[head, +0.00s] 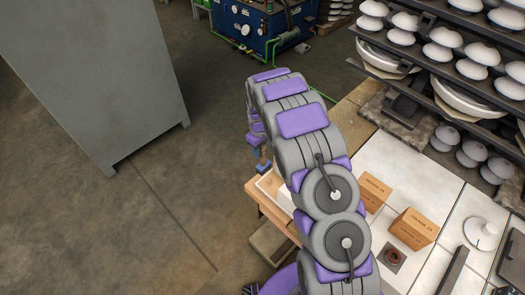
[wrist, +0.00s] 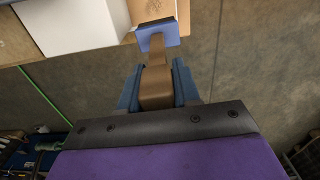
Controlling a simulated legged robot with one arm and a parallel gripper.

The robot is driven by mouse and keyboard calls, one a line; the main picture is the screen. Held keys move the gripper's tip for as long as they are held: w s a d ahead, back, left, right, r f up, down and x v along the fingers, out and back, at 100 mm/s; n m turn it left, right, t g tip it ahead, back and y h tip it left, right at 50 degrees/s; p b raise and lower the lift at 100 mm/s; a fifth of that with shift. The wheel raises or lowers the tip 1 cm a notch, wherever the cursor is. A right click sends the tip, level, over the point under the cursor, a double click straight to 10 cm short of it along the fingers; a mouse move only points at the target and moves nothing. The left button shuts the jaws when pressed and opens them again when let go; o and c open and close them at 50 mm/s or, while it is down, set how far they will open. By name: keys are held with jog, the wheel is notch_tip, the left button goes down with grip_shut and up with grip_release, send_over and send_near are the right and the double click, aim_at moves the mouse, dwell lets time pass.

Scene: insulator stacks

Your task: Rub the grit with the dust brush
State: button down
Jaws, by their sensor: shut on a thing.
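My gripper (wrist: 157,86) is shut on the brown handle of the dust brush (wrist: 157,48), its blue jaws on either side. The brush ends in a flat blue head (wrist: 158,32) pointing to the top of the wrist view. Just beyond the head, a tan surface carries a faint brown speckled patch, perhaps the grit (wrist: 152,6), cut off by the frame edge. I cannot tell whether the brush touches that surface. In the head view the brush (head: 263,165) hangs below my arm by the bench's left edge; the jaws are mostly hidden there.
A white block (wrist: 65,22) stands left of the brush; it shows partly behind my arm in the head view. Two cardboard boxes (head: 413,228) (head: 374,192) sit on the tiled bench. Insulator racks (head: 455,65) stand at the back right, a grey cabinet (head: 95,75) at left. Floor between is clear.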

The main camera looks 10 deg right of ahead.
jog(key=shift+a+r, duration=0.1)
jog(key=shift+d, duration=0.3)
jog(key=shift+r+p, duration=0.1)
jog(key=shift+p, duration=1)
